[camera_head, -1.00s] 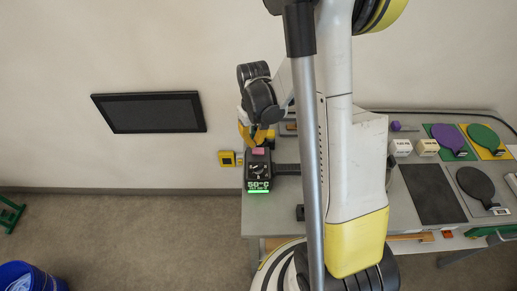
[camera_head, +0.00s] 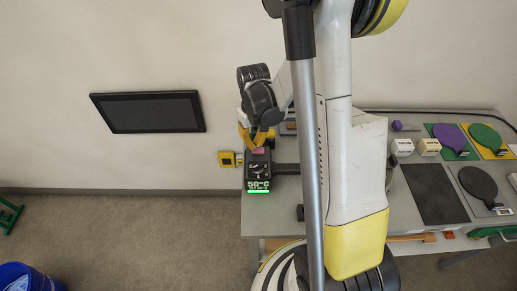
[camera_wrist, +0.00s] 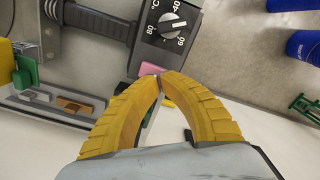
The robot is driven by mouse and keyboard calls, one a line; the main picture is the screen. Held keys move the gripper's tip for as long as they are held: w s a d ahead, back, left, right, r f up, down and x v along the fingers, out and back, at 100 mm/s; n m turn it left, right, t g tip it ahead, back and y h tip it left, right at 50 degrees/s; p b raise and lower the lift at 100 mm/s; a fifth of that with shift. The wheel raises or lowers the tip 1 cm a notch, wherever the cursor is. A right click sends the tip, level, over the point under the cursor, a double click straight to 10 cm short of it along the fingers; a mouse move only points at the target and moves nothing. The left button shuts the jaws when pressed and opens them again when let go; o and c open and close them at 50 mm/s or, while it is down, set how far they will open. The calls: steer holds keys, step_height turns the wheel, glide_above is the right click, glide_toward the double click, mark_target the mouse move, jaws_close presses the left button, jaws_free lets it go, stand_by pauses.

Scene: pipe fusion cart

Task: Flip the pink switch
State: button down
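The pink switch (camera_wrist: 152,70) sits on the dark heater unit (camera_wrist: 148,48), beside its temperature dial (camera_wrist: 171,25), in the wrist view. In the head view the pink switch (camera_head: 258,151) shows at the back end of the unit (camera_head: 257,172), whose green display reads 50°C. My gripper (camera_wrist: 160,78) has its two yellow fingers closed with the tips together, right at the edge of the pink switch. Nothing shows between the tips. In the head view my gripper (camera_head: 257,143) is just above and behind the switch; whether it touches is unclear.
The cart top (camera_head: 285,213) carries a dark mat (camera_head: 434,192), several paddles, white boxes (camera_head: 402,147) and a purple block (camera_head: 397,126) to the right. A blue bin (camera_head: 30,278) stands on the floor.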

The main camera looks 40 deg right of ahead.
steer(key=shift+f+b, duration=1)
steer(key=shift+f, duration=0.1)
stand_by(0.3)
steer(key=shift+r, duration=0.1)
steer(key=shift+r+p, duration=2.3)
steer(key=shift+r, duration=1.1)
steer(key=shift+a, duration=0.1)
